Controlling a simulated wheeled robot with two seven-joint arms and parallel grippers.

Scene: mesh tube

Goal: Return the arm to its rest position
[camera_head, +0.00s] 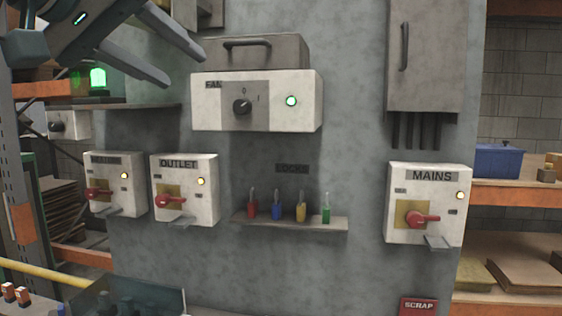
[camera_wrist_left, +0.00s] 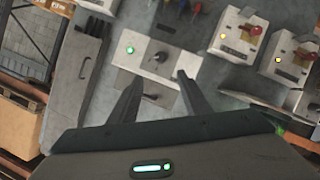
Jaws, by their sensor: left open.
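My left gripper (camera_head: 186,66) is at the upper left of the head view, raised in front of the grey wall. Its two fingers are apart with nothing between them. In the left wrist view the open fingers (camera_wrist_left: 160,76) point toward the white box with a dark knob (camera_head: 242,107), which also shows a lit green lamp. This box also appears in the wrist view (camera_wrist_left: 157,60), beyond the fingertips; the gap between them is hard to judge. My right gripper is in neither view.
Below are the OUTLET box (camera_head: 207,208), another switch box (camera_head: 131,190) and a shelf (camera_head: 290,224) with several coloured locks. The MAINS box (camera_head: 428,232) and a grey cabinet (camera_head: 440,60) are right. A ledge (camera_head: 140,106) with a green beacon (camera_head: 98,78) is left.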

